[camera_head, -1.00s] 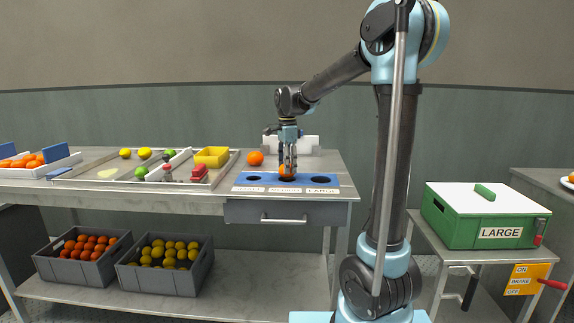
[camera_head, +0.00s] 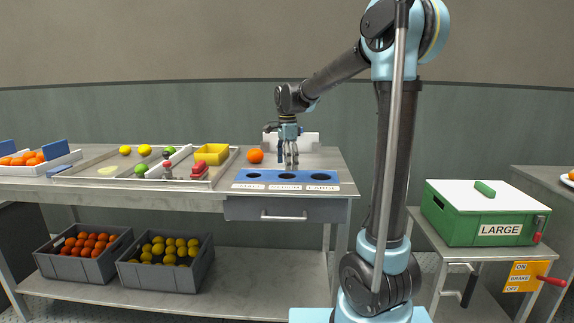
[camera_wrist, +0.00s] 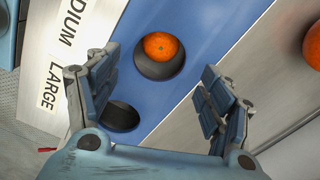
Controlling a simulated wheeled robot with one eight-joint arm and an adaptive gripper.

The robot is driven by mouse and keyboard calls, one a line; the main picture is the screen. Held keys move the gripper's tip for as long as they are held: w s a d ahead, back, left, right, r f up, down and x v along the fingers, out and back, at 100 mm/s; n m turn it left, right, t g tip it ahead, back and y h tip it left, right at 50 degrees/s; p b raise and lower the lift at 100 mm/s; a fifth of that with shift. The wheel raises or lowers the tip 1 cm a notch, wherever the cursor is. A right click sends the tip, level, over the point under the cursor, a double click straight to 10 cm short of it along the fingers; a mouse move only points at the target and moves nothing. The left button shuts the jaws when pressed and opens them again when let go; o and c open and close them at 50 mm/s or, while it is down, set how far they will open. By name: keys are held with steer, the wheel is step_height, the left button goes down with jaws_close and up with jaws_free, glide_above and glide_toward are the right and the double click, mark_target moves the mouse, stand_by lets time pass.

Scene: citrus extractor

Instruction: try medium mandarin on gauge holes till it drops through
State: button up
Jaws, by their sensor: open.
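The blue gauge plate (camera_head: 338,180) lies at the front of the table, with a small, a medium and a large hole. In the wrist view, the medium mandarin (camera_wrist: 162,45) shows at the medium hole (camera_wrist: 158,69), apparently sunk into it; its exact depth is unclear. In the head view, no mandarin stands above the plate. My gripper (camera_head: 291,163) is open and empty above the plate. Its fingers are spread on either side in the wrist view, near the large hole (camera_wrist: 119,116), which looks empty.
Another orange fruit (camera_head: 255,156) sits behind the plate. A yellow box (camera_head: 211,155) and a sorting tray (camera_head: 107,183) with lemons and limes are left. A drawer (camera_head: 285,210) is below the plate. A green LARGE box (camera_head: 482,215) stands right.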

step_height(320, 180, up, 12)
steer(key=shift+f, duration=0.15)
stand_by(0.3)
stand_by(0.6)
steer(key=s+d+f+n, duration=0.2)
steer(key=s+d+f, duration=0.1)
steer(key=s+d, duration=0.2)
steer(key=s+d+f+n, duration=0.2)
steer(key=s+d+f, duration=0.1)
steer(key=s, duration=0.3)
steer(key=s+d+f+n+t, duration=0.1)
steer(key=s+d+f+n, duration=0.2)
steer(key=s+d, duration=0.2)
steer(key=shift+s+d+f, duration=0.2)
steer(key=shift+d, duration=0.25)
steer(key=shift+s+d+f, duration=0.15)
steer(key=shift+d, duration=0.25)
steer(key=s+d+f+n, duration=0.3)
steer(key=s+f, duration=0.4)
steer(key=f, duration=0.1)
steer(key=s+d+f+n+t, duration=0.1)
steer(key=s+d+f+n, duration=0.2)
steer(key=s+f, duration=0.5)
steer(key=shift+d+f+n, duration=0.3)
steer(key=shift+f+n, duration=0.4)
steer(key=shift+f, duration=0.05)
steer(key=shift+w+f, duration=0.2)
steer(key=shift+w, duration=0.15)
